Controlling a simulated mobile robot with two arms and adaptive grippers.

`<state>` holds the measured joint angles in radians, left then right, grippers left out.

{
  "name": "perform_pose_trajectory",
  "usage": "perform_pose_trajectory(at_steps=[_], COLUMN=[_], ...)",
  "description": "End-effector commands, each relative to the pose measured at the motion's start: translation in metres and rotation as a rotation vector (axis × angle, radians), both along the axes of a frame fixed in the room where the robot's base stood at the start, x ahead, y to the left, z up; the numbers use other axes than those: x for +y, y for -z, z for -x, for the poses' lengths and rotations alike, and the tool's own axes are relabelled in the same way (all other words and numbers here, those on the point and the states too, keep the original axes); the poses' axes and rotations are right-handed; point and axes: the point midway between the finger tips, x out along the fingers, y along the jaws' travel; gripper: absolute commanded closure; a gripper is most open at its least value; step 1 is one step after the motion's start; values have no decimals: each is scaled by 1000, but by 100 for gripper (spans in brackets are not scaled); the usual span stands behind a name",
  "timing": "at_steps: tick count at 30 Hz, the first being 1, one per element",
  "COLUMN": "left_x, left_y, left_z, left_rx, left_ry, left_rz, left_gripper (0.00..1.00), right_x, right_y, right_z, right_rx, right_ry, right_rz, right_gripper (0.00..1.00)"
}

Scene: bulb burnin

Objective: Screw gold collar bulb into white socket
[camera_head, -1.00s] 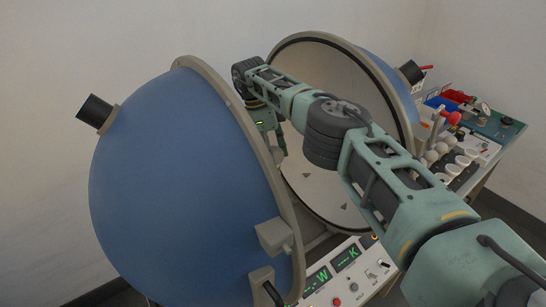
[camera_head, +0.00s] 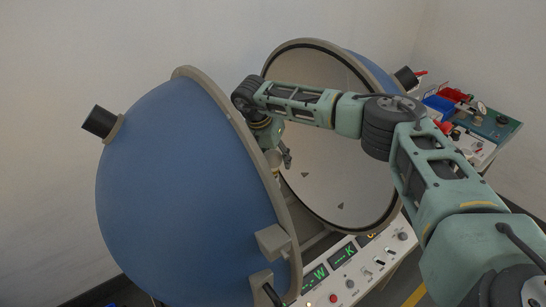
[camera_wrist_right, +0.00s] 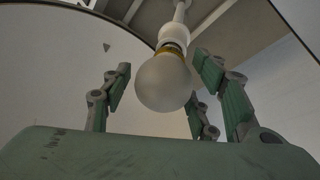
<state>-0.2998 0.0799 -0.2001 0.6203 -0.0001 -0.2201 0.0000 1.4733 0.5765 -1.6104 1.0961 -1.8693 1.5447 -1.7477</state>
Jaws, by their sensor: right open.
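In the right wrist view, a frosted round bulb (camera_wrist_right: 163,84) with a gold collar (camera_wrist_right: 172,49) sits collar-up at the white socket (camera_wrist_right: 175,32), which is on the end of a white rod. The collar's edge shows just below the socket; how deep it sits I cannot tell. My right gripper (camera_wrist_right: 160,92) is open, its fingers spread around the bulb with gaps visible at the sides. In the head view, my right gripper (camera_head: 283,156) is between the two halves of the blue sphere, partly hidden by the near half. My left gripper is not in view.
The blue near hemisphere (camera_head: 185,190) and the open far hemisphere (camera_head: 335,185) stand close on both sides of my right arm. A control panel (camera_head: 345,272) with green displays is below. A bench with a red bin (camera_head: 455,95) and a blue bin (camera_head: 437,104) is at the right.

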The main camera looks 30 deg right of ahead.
Motion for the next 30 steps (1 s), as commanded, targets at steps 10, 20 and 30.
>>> perform_pose_trajectory(at_steps=[10,20,30], left_x=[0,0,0], left_y=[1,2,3], left_z=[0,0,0], left_rx=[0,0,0], left_ry=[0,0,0], left_rz=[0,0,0], left_gripper=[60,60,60], right_x=[-3,-2,-2], right_y=[1,0,0], right_z=[0,-1,-1], right_rx=[-2,0,0], right_ry=[-574,-744,-741], right_rz=[-1,0,1], right_gripper=[46,46,46])
